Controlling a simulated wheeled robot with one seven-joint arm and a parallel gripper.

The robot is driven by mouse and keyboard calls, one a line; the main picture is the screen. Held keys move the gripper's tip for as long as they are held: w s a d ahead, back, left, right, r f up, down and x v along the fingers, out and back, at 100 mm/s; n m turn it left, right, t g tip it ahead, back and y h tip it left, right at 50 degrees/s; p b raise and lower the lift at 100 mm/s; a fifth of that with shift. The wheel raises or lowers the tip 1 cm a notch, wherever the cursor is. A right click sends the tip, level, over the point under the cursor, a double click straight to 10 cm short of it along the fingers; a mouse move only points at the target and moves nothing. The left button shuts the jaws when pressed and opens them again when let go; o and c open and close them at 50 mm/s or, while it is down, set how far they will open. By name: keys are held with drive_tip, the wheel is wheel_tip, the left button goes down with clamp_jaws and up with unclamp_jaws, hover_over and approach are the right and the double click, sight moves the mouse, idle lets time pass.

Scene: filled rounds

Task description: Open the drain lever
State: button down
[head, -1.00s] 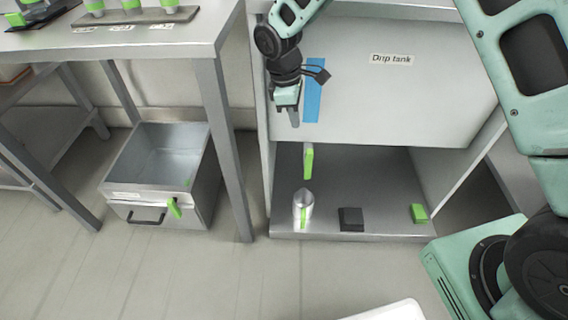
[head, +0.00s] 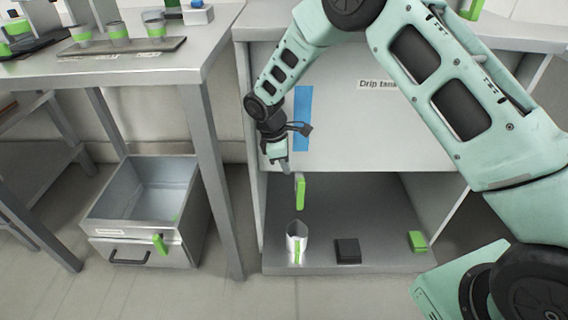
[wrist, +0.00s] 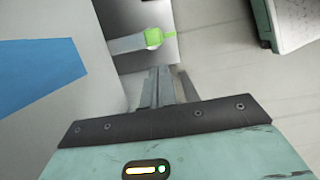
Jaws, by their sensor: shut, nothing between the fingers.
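The green drain lever (head: 299,191) hangs upright just below the front panel of the drip tank (head: 350,130). A metal cup with a green stripe (head: 297,243) stands on the shelf below it. My gripper (head: 287,171) points down, shut and empty, at the lever's upper end and slightly left of it. I cannot tell whether they touch. In the wrist view the shut fingers (wrist: 162,84) point toward a green piece with a grey part (wrist: 153,38); I cannot tell there whether it is the lever or the cup.
A black block (head: 347,251) and a green block (head: 417,241) sit on the shelf (head: 385,262) right of the cup. An open metal bin (head: 140,250) stands on the floor at left. A table (head: 200,75) with cups on a tray is beside the tank.

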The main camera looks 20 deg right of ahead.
drive_tip(key=b, duration=0.1)
hover_over(300, 194)
drive_tip(key=w+a, duration=0.2)
drive_tip(key=a, duration=0.1)
drive_tip(key=a+x, duration=0.1)
drive_tip(key=x, duration=0.4)
drive_tip(key=shift+f, duration=0.55)
drive_tip(key=shift+d+r, duration=0.15)
drive_tip(key=shift+d, duration=0.1)
drive_tip(key=shift+s+d+y+p, duration=0.1)
drive_tip(key=shift+d+y+p, duration=0.05)
drive_tip(key=shift+y+p, duration=0.2)
